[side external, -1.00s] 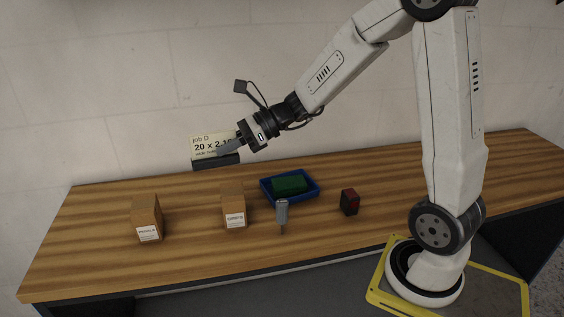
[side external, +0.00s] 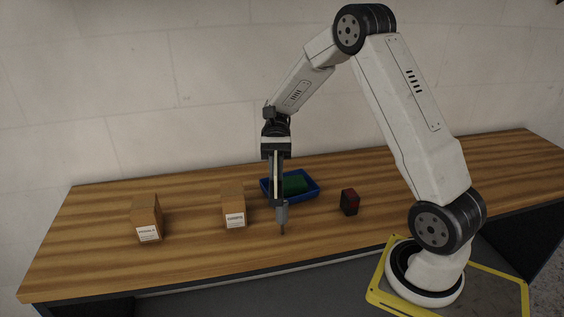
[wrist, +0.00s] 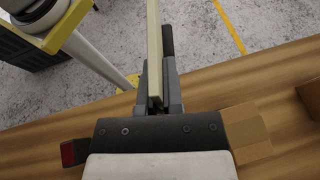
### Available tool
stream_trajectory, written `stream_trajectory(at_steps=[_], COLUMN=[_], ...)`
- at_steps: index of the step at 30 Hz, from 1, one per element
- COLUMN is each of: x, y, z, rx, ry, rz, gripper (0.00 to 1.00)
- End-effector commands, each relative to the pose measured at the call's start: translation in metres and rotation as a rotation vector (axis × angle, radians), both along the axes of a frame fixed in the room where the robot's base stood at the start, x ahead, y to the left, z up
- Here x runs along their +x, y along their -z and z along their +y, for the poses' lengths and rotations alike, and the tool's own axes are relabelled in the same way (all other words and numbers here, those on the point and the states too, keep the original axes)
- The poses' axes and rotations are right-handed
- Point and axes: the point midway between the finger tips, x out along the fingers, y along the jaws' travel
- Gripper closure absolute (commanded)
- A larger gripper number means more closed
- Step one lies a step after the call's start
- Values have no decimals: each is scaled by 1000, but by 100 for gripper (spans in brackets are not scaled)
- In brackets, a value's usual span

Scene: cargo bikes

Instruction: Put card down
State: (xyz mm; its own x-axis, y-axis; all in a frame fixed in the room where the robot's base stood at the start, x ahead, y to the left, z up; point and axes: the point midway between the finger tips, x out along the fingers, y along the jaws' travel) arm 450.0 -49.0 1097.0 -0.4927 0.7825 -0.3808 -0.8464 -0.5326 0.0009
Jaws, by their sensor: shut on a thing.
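The card is a cream panel that I see edge-on in the wrist view (wrist: 154,45), with a dark strip along one side. My gripper (side external: 277,190) is shut on it. In the side view the gripper points straight down, in front of the blue tray's left part as seen from this camera. Only a thin pale edge of the card (side external: 276,165) shows there, and its printed face is turned away. I cannot tell whether the card touches anything below. The gripper's fingers also show in the wrist view (wrist: 158,92).
The blue tray (side external: 314,186) holds a green block (side external: 294,184). A grey tool (side external: 282,215) stands on the wooden table (side external: 90,260) just below the gripper. Two labelled cardboard boxes (side external: 147,216) (side external: 234,205) are left, a black-and-red block (side external: 349,202) right. The table's far left is clear.

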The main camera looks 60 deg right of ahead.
Motion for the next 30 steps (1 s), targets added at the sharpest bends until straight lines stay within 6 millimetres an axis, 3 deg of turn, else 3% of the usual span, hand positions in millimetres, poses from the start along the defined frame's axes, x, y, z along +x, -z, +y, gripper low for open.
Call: stream_trajectory(at_steps=[16, 30], x=[-42, -76], y=[14, 11], z=[-54, -114], rx=[0, 0], ry=[-630, -1140], rz=[-1, -1], gripper=[100, 100])
